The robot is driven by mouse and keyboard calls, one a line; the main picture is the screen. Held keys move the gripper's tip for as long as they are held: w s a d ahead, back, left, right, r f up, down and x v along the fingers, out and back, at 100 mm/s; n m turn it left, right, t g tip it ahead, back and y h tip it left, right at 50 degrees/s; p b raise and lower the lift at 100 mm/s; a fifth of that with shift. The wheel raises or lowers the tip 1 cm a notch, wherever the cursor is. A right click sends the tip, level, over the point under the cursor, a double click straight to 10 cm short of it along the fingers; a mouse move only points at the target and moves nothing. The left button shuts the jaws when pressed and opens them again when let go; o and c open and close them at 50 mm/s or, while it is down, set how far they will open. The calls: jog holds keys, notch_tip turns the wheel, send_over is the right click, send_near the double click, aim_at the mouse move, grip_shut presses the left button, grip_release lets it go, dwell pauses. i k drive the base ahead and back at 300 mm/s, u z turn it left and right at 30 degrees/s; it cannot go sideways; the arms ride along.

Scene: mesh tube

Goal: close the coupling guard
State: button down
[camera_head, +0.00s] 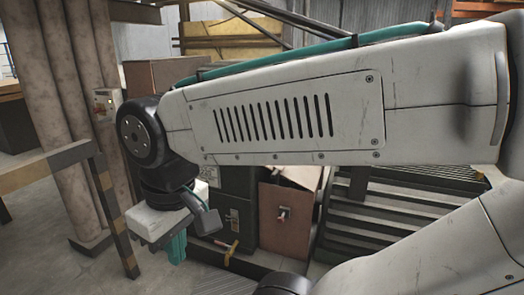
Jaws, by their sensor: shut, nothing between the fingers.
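My gripper (176,248) hangs at the lower left of the head view, below my wrist, with its teal fingers pointing down. The fingers are shut and empty. My own arm covers much of the middle and right of the view. I cannot pick out the coupling guard for certain. A reddish-brown panel (285,222) with a small handle or switch on it stands right of my gripper, and a tilted plate shows above it. My gripper is apart from this panel. Whatever lies behind my arm is hidden.
A dark green cabinet (236,190) stands between my gripper and the brown panel, with a yellow bar (231,253) low in front. A striped barrier (110,205) and thick columns (75,110) stand at the left. Dark slatted racking (375,225) fills the right.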

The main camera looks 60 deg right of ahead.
aim_at(307, 177)
jog(key=z, duration=0.3)
jog(key=i, duration=0.6)
jog(key=z, duration=0.95)
jog(key=i, duration=0.4)
jog(key=z, duration=0.4)
